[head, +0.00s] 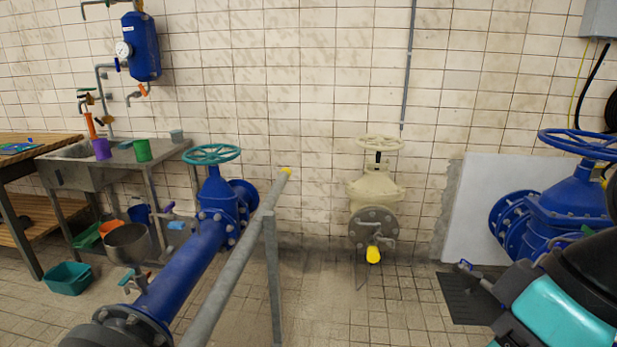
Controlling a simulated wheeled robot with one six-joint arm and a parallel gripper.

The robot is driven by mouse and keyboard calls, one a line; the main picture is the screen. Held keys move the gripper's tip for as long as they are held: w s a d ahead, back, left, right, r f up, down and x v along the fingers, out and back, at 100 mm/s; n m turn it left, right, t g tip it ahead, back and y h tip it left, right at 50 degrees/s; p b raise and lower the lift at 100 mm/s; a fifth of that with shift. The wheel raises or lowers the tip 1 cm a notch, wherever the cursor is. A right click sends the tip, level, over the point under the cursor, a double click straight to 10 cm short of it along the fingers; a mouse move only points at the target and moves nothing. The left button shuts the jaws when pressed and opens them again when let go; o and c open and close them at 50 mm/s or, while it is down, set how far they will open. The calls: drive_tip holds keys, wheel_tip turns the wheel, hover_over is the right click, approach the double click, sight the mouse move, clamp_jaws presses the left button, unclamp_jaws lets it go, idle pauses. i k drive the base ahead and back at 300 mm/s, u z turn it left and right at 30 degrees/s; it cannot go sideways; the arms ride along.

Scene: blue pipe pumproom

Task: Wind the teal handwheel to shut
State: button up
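The teal handwheel (212,154) lies level on top of a blue gate valve (217,200) left of centre in the head view. The valve sits at the far end of a thick blue pipe (190,265). How far the wheel is turned cannot be told. My arm (570,305), black and teal, shows at the lower right corner, well to the right of the wheel.
A grey handrail (243,255) runs just right of the blue pipe. A cream valve (376,190) stands by the wall, and a large blue valve (565,205) stands at right. A sink bench (110,165) is at left. Floor is open between the rail and the right valve.

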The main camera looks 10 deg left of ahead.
sight(211, 156)
drive_tip(key=i, duration=2.85)
drive_tip(key=u, duration=1.6)
drive_tip(key=i, duration=0.6)
drive_tip(key=u, duration=0.65)
